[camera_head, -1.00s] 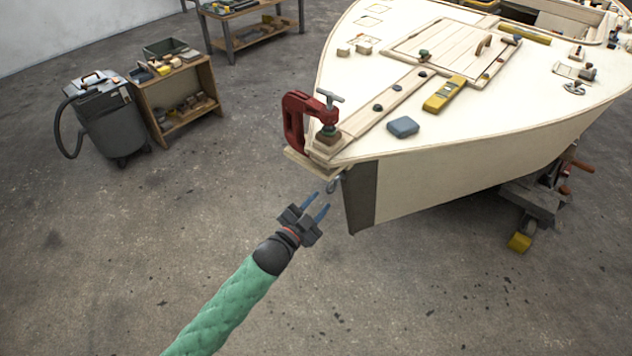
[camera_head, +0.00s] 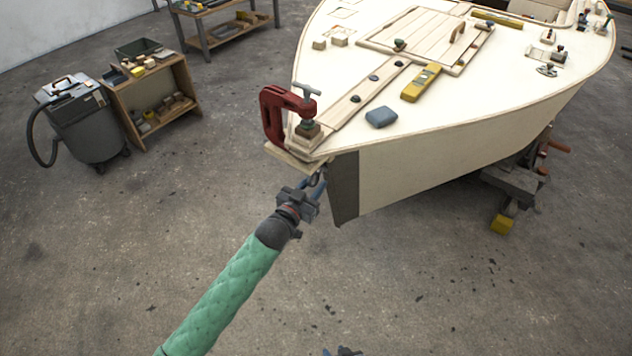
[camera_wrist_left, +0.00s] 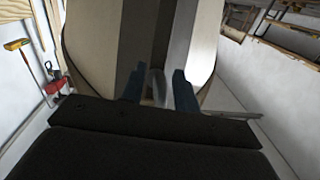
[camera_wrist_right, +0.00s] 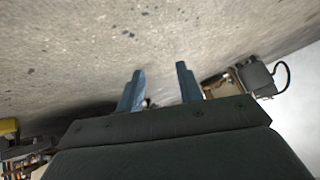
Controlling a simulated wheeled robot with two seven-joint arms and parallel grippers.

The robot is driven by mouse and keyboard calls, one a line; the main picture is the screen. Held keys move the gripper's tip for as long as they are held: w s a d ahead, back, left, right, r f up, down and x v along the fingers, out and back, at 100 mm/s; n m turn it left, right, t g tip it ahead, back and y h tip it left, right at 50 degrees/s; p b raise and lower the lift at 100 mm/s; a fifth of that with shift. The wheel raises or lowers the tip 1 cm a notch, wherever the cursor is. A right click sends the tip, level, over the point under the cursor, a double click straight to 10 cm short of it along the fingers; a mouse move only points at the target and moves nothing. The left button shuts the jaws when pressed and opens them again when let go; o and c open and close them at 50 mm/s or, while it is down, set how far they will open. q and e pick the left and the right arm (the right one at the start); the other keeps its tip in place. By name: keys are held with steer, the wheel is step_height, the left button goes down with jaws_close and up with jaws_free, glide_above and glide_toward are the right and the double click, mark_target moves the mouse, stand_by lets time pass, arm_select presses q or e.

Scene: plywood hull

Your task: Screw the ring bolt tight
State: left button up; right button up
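The ring bolt (camera_head: 315,179) is a small metal ring low on the front of the hull, under the bow. My left gripper (camera_head: 312,188) has its blue fingers at the ring, which they partly hide. In the left wrist view my left gripper (camera_wrist_left: 158,86) has its fingers apart, with the pale, blurred ring bolt (camera_wrist_left: 154,88) between them. I cannot tell whether either finger touches it. My right gripper (camera_head: 343,352) only just shows at the bottom edge of the head view. In the right wrist view my right gripper (camera_wrist_right: 160,84) is open and empty above the floor.
A red clamp (camera_head: 272,118) grips the bow tip just above the ring bolt. The dark stem face (camera_head: 344,188) of the hull is close to my left gripper's right. A grey vacuum (camera_head: 84,122) and a wooden shelf (camera_head: 150,98) stand far left. The floor in front is clear.

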arm_select(q)
steer(key=shift+w+d, duration=0.3)
steer(key=shift+w, duration=0.2)
steer(key=shift+w+d, duration=0.1)
jaws_close()
steer(key=shift+r+p, duration=0.15)
steer(key=shift+p, duration=0.5)
steer(key=shift+m+p, duration=0.4)
steer(key=shift+m, duration=0.1)
steer(key=shift+f+t, duration=0.2)
steer(key=shift+t, duration=0.1)
steer(key=shift+c, duration=0.2)
jaws_free()
steer(key=shift+d, duration=0.1)
steer(key=shift+o, duration=0.2)
steer(key=shift+s+a, duration=0.25)
steer(key=shift+a, duration=0.05)
steer(key=v, duration=0.7)
arm_select(e)
steer(key=shift+s+r, duration=0.7)
steer(key=shift+s, duration=0.1)
